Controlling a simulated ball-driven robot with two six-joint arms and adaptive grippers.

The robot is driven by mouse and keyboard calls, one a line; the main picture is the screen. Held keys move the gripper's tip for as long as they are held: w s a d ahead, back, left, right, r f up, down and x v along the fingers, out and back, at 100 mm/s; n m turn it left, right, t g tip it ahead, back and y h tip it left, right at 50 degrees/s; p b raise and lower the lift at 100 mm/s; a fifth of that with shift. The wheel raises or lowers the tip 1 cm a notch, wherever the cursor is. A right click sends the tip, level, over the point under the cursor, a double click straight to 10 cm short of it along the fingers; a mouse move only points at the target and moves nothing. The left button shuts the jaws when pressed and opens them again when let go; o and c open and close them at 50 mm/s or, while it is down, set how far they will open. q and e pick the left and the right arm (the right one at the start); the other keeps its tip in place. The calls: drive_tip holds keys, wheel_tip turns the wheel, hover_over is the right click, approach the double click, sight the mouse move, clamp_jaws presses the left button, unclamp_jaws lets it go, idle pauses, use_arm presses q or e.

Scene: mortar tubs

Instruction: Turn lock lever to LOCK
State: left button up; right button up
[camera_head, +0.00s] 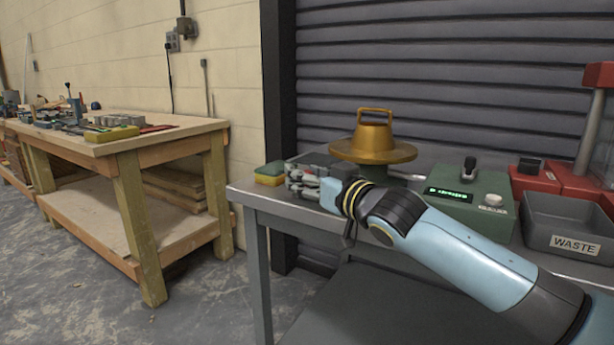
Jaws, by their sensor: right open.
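I cannot make out a lever marked LOCK. A gold, flanged lid-like piece (374,143) with a loop handle sits at the back of the grey metal table, on a base mostly hidden by my arm. To its right is a green box (468,197) with a lit display, a white knob and a black upright piece (469,166) on top. My right arm reaches in from the lower right, across the table front. My right gripper (294,178) is open near the table's left end, in front and left of the gold piece. My left gripper is not in view.
A yellow-green sponge (270,174) lies just left of my right gripper. A grey WASTE bin (568,226) and red equipment (580,178) stand at the right. A wooden workbench (160,133) with tools is at the left, with open floor between.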

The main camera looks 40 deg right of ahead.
clamp_jaws()
drive_tip(key=shift+f, duration=0.15)
idle(1.0)
drive_tip(key=shift+c, duration=1.4)
unclamp_jaws()
drive_tip(key=shift+a, duration=0.2)
drive_tip(key=shift+o, duration=1.4)
drive_tip(key=shift+d, duration=0.1)
drive_tip(key=shift+s, duration=0.15)
drive_tip(key=s, duration=1.1)
drive_tip(key=shift+s, duration=0.4)
